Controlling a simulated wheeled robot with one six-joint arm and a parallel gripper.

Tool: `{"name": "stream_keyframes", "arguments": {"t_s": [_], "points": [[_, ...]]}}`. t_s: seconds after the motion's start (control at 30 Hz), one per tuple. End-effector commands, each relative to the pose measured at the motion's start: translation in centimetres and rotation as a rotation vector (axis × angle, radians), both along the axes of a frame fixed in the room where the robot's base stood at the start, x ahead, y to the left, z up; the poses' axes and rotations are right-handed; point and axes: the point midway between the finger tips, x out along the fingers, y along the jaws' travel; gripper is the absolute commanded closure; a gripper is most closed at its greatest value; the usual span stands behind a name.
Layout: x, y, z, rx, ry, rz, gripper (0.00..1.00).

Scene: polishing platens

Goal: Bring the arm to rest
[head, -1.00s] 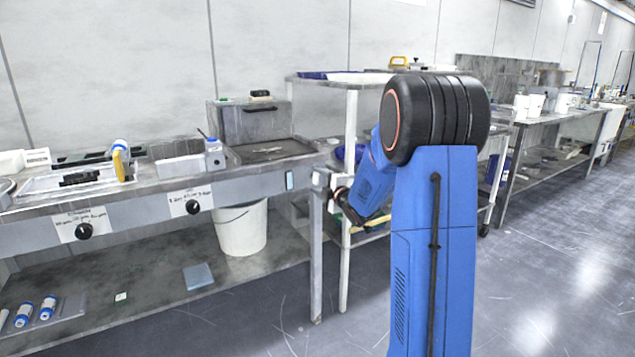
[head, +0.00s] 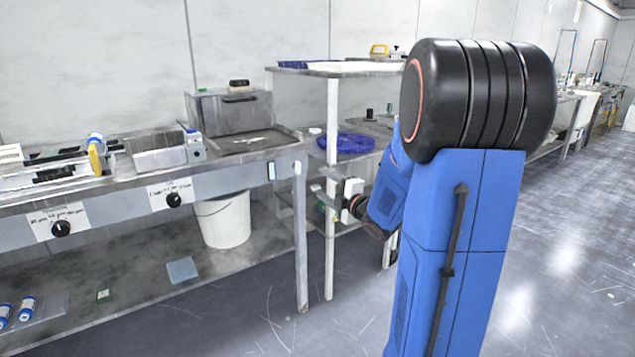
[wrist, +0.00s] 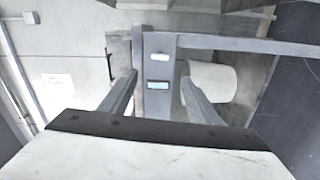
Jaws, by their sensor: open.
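My blue arm with its black joint rises at the right of centre in the head view, its forearm bent down to the left. My gripper (head: 318,187) is in front of the right end of the steel bench (head: 235,184), near its leg. In the wrist view my gripper (wrist: 158,82) shows two grey fingers spread apart with nothing between them.
A white bucket (head: 223,222) stands on the bench's lower shelf. A basin with a grey box (head: 230,113) is on the bench's right end. Open floor (head: 570,270) lies to the right.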

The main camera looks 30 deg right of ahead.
Motion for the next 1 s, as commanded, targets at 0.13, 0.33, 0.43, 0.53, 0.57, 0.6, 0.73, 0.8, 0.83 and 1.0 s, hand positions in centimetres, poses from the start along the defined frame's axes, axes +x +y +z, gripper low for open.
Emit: {"name": "stream_keyframes", "arguments": {"t_s": [0.13, 0.33, 0.43, 0.53, 0.57, 0.6, 0.73, 0.8, 0.83, 1.0], "points": [[-1.2, -0.1, 0.0, 0.001, 0.001, -0.001, 0.44], [-1.5, 0.0, 0.0, 0.001, 0.001, 0.000, 0.44], [-1.5, 0.0, 0.0, 0.001, 0.001, 0.000, 0.44], [-1.5, 0.0, 0.0, 0.001, 0.001, 0.000, 0.44], [-1.5, 0.0, 0.0, 0.001, 0.001, 0.000, 0.44], [-1.5, 0.0, 0.0, 0.001, 0.001, 0.000, 0.44], [-1.5, 0.0, 0.0, 0.001, 0.001, 0.000, 0.44], [-1.5, 0.1, 0.0, 0.004, 0.005, -0.004, 0.44], [-1.5, 0.2, 0.1, 0.008, 0.008, -0.006, 0.44], [-1.9, 1.2, 0.6, 0.079, 0.075, -0.072, 0.44]]}}
